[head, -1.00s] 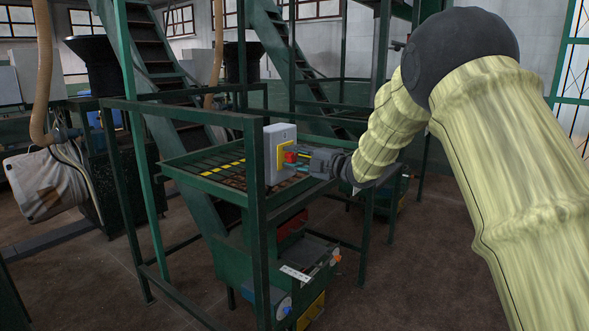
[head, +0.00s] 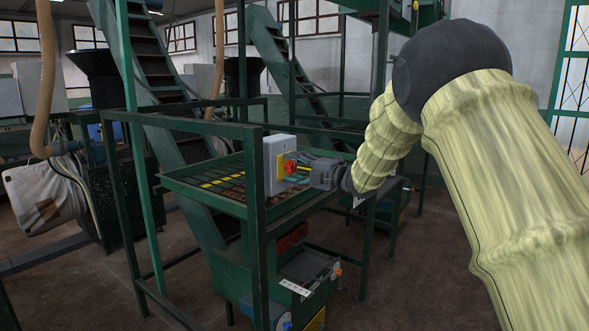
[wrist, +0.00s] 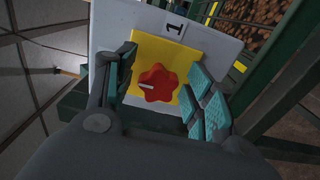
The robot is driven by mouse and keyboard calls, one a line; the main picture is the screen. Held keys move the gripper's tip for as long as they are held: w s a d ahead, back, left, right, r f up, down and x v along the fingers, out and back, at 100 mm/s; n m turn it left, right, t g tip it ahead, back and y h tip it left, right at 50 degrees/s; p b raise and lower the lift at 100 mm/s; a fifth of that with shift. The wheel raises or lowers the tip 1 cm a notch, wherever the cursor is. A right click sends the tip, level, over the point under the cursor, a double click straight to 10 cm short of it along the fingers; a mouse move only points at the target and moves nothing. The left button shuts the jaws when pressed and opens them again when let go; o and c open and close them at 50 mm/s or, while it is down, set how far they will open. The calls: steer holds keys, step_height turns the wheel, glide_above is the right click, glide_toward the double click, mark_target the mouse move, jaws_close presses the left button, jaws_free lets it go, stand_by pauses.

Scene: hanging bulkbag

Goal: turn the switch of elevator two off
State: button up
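A grey switch box (head: 276,160) with a yellow plate and a red knob (head: 290,167) is fixed to a green frame post. In the wrist view the red star-shaped knob (wrist: 159,84) sits on the yellow plate (wrist: 168,60), and its white mark points left. A label on the box above the plate (wrist: 175,26) reads "1". My gripper (head: 303,170) is in front of the box. In the wrist view my gripper (wrist: 162,88) is open, with teal-padded fingers on either side of the knob. Whether they touch it I cannot tell.
The green frame post (head: 256,220) stands just beside the box. A green mesh tray (head: 205,190) is behind it, with a green machine (head: 290,275) below. A white bulk bag (head: 45,195) hangs at the left.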

steer(key=shift+s+d, duration=0.1)
steer(key=v, duration=1.1)
steer(key=shift+s+d, duration=0.2)
steer(key=shift+d, duration=0.15)
steer(key=shift+f, duration=0.1)
